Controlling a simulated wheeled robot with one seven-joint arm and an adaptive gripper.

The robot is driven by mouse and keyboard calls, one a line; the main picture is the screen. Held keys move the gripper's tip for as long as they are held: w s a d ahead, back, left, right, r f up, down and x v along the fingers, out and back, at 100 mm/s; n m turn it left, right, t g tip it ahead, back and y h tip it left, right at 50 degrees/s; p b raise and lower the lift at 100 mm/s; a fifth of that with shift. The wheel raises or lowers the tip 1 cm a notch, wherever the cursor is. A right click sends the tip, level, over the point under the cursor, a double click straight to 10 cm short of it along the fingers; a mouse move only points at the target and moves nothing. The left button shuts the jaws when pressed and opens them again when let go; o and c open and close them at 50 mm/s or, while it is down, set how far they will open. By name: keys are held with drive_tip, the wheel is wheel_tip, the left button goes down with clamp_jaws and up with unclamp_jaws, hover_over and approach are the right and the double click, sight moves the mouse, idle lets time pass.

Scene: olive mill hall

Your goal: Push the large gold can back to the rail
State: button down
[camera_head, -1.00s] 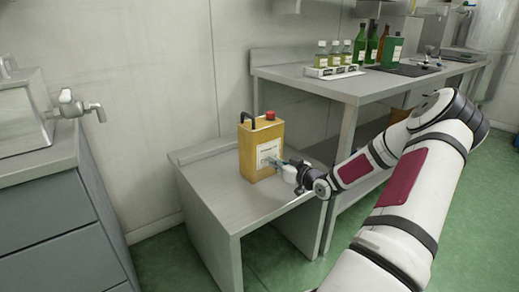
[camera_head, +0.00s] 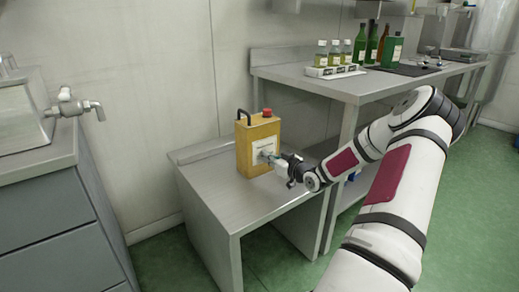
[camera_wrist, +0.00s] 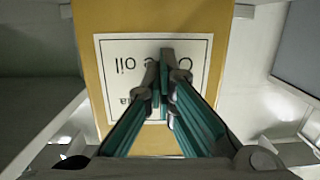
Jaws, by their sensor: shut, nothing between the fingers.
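The large gold can (camera_head: 257,134) stands upright on the low steel bench, with a red cap, a black handle and a white label. In the wrist view its gold front (camera_wrist: 185,16) and its label (camera_wrist: 112,62) fill the middle, the lettering upside down. My gripper (camera_head: 268,156) is shut and empty, its fingertips at the label on the can's front. In the wrist view the closed teal fingers (camera_wrist: 166,60) point at the label and seem to touch it. The rail (camera_head: 205,150) is the raised edge along the back of the low bench, partly hidden behind the can.
The low steel bench (camera_head: 225,205) is otherwise clear. A higher steel table (camera_head: 345,88) on the right holds a rack of small bottles (camera_head: 333,71) and several green and brown bottles (camera_head: 394,48). A grey cabinet (camera_head: 50,215) with a tap (camera_head: 75,105) stands at the left.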

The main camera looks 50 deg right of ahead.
sight(260, 152)
drive_tip(key=shift+r+b+x, duration=0.2)
drive_tip(key=shift+b+x, duration=0.05)
drive_tip(key=shift+x, duration=0.95)
drive_tip(key=shift+r+b+x, duration=0.15)
drive_tip(key=shift+b+x, duration=0.05)
drive_tip(key=shift+x, duration=0.95)
drive_tip(key=shift+f+p+v, duration=0.2)
drive_tip(key=shift+p+v, duration=0.1)
drive_tip(key=shift+v, duration=0.85)
drive_tip(key=shift+f+p+v, duration=0.15)
drive_tip(key=shift+p+v, duration=0.15)
drive_tip(key=shift+v, duration=0.85)
drive_tip(key=shift+f+p+v, duration=0.2)
drive_tip(key=shift+p+v, duration=0.1)
drive_tip(key=shift+v, duration=0.85)
drive_tip(key=shift+s, duration=0.1)
